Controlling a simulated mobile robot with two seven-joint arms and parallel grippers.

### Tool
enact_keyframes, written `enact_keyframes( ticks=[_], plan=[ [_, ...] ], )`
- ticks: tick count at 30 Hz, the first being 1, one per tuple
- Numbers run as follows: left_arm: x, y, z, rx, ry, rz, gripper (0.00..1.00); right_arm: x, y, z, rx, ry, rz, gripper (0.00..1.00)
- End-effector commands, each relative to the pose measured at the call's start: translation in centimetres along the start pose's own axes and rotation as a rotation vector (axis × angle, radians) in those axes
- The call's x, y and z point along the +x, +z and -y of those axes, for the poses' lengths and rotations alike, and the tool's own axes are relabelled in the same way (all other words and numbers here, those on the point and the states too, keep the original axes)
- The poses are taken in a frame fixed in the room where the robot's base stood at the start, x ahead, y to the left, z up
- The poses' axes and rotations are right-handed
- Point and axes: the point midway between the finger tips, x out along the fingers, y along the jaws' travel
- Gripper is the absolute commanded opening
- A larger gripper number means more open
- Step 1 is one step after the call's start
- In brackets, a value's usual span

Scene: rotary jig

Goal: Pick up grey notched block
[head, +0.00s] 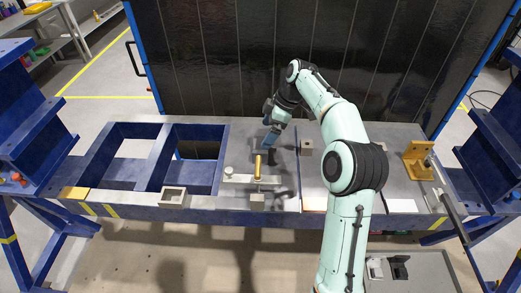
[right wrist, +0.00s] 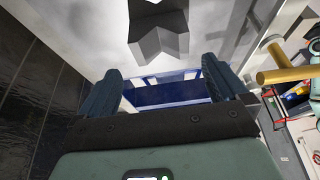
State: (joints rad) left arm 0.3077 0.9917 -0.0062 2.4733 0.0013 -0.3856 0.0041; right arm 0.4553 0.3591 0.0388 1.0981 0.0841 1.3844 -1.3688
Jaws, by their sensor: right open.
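A small grey block (head: 306,147) with a dark recess sits on the table to the right of my right gripper in the head view. In the right wrist view a grey notched block (right wrist: 172,42) shows at the top edge, cut off by the frame; it appears to be the same one. My right gripper (head: 268,145) is low over the table, left of the block. In the right wrist view the gripper (right wrist: 160,82) has its blue fingers apart with nothing between them. The block is outside the fingers. My left gripper is not in view.
A yellow-handled fixture (head: 258,165) stands just in front of my right gripper. A beige open box (head: 173,198) sits at the front edge. Blue frame openings (head: 195,143) lie left, a yellow bracket (head: 418,160) right. A dark wall (head: 300,60) stands behind.

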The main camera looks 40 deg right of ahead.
Motion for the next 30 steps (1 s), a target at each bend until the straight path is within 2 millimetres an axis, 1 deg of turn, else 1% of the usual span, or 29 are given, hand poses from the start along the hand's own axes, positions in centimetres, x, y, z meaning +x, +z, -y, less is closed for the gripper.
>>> enact_keyframes(
  ticks=[1,3,8,15,18,21,26,27,29,30],
  plan=[
    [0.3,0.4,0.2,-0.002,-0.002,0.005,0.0,1.0,0.1,0.1,0.0,-0.002,0.002,1.0],
    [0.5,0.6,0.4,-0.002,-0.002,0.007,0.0,1.7,0.1,0.1,0.0,-0.002,0.002,1.0],
    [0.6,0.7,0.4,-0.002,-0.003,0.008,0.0,2.6,0.1,0.1,0.0,-0.001,0.001,1.0],
    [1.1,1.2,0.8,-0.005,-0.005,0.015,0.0,6.0,0.4,0.4,0.0,-0.002,0.001,1.0],
    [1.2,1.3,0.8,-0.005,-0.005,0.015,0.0,7.0,0.3,0.4,-0.001,-0.001,0.001,1.0],
    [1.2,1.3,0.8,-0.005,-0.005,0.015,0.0,7.4,0.3,0.3,-0.001,0.0,0.0,1.0],
    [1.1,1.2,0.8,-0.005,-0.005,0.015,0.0,7.3,0.3,0.3,0.0,0.001,0.0,1.0],
    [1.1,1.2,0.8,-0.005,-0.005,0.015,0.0,7.3,0.3,0.3,0.0,0.001,0.0,0.97],
    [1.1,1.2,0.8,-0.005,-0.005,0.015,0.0,7.3,0.3,0.3,0.0,0.001,0.0,0.77],
    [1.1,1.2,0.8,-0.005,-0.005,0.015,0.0,7.3,0.3,0.3,0.0,0.001,0.0,0.64]
  ],
)
